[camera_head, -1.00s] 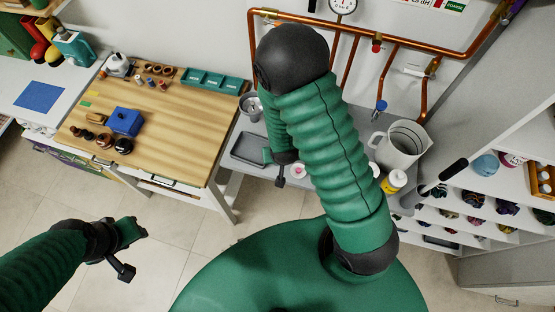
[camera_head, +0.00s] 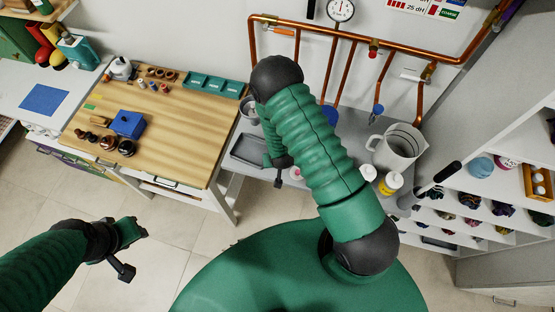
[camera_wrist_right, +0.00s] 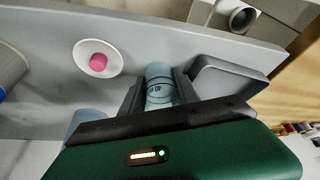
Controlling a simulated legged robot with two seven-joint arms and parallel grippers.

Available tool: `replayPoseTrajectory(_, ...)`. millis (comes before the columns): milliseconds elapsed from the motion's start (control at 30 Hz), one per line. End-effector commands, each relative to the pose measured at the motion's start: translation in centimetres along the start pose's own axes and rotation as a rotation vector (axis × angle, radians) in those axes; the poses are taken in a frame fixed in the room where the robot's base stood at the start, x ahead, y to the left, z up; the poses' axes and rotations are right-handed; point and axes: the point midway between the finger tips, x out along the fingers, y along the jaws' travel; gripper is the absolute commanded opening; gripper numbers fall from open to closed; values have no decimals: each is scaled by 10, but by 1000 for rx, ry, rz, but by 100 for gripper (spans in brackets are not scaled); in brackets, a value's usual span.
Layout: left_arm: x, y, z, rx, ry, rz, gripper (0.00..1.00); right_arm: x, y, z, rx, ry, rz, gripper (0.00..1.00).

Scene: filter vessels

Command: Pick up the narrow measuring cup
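The narrow measuring cup (camera_wrist_right: 159,84), a pale blue cylinder with dark markings, stands between the two fingers of my right gripper (camera_wrist_right: 158,97) in the right wrist view. The fingers flank it closely on both sides; I cannot tell whether they press on it. In the head view my right gripper (camera_head: 279,175) points down at the grey counter, and the cup is hidden by my arm. My left gripper (camera_head: 130,250) hangs over the floor at the lower left, with its fingers apart and nothing between them.
A grey tray (camera_head: 247,151) lies close beside the right gripper. A large grey jug (camera_head: 397,150) and a yellow-labelled bottle (camera_head: 390,184) stand further right. Copper pipes (camera_head: 340,33) run behind.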

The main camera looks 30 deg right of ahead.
Motion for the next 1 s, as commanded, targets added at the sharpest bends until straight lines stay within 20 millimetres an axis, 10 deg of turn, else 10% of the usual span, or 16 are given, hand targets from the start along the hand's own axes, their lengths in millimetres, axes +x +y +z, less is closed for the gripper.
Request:
replayPoseTrajectory(200,0,0,0,0,0,0,36,-2,-1,1,-1,2,1,0)
replayPoseTrajectory(867,14,0,3,0,0,0,36,-34,-2,-14,0,8,-1,0)
replayPoseTrajectory(1000,24,0,6,0,0,0,36,-46,-6,14,-5,2,-1,0)
